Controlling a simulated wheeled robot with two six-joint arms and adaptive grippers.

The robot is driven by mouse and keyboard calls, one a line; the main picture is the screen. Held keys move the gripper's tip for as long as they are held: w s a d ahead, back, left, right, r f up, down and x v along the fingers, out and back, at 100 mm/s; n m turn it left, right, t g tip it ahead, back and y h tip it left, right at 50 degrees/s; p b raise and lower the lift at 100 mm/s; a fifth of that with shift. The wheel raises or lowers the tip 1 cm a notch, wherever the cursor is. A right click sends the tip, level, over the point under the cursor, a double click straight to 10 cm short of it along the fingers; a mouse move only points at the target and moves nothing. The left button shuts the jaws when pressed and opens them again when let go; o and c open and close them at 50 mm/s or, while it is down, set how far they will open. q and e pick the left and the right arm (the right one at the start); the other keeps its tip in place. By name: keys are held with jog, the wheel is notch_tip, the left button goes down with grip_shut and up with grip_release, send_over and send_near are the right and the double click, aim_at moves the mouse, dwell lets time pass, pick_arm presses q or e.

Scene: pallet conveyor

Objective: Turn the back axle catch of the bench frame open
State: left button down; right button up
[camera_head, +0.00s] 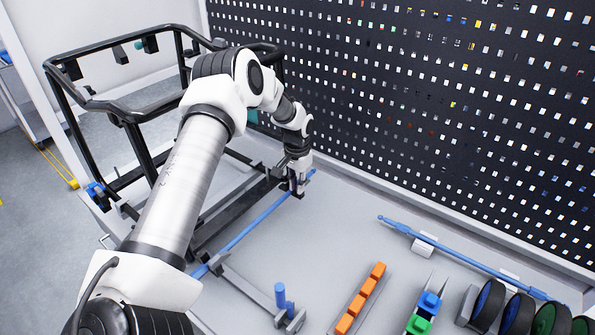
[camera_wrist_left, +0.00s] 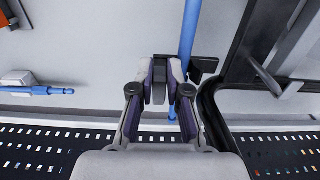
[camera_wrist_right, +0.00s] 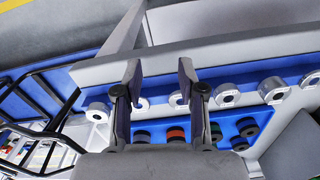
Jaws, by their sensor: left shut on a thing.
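The black bench frame (camera_head: 133,115) stands at the left on the grey bench. A long blue axle (camera_head: 247,230) lies across its near side and also shows in the left wrist view (camera_wrist_left: 189,35). My left gripper (camera_head: 297,189) is at the axle's back end and points down. In the left wrist view its fingers (camera_wrist_left: 161,78) are shut on a narrow dark part, which I take as the back axle catch (camera_wrist_left: 160,88), right beside the axle. The catch's turn angle is largely hidden by the fingers. My right gripper (camera_wrist_right: 160,80) is open and empty, away from the frame.
A black perforated panel (camera_head: 420,100) rises behind the bench. A second blue rod (camera_head: 460,258) lies at the right. Orange blocks (camera_head: 361,298), blue pegs (camera_head: 281,297) and dark wheels (camera_head: 517,313) stand at the front. The bench middle is clear.

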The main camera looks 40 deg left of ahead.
pick_arm(q)
jog(key=shift+s+f, duration=0.15)
dwell(0.3)
jog(key=c, duration=1.3)
grip_release()
jog(key=shift+o, duration=0.8)
jog(key=shift+w, duration=0.25)
notch_tip(320, 180, up, 12)
jog(key=shift+a+f, duration=0.1)
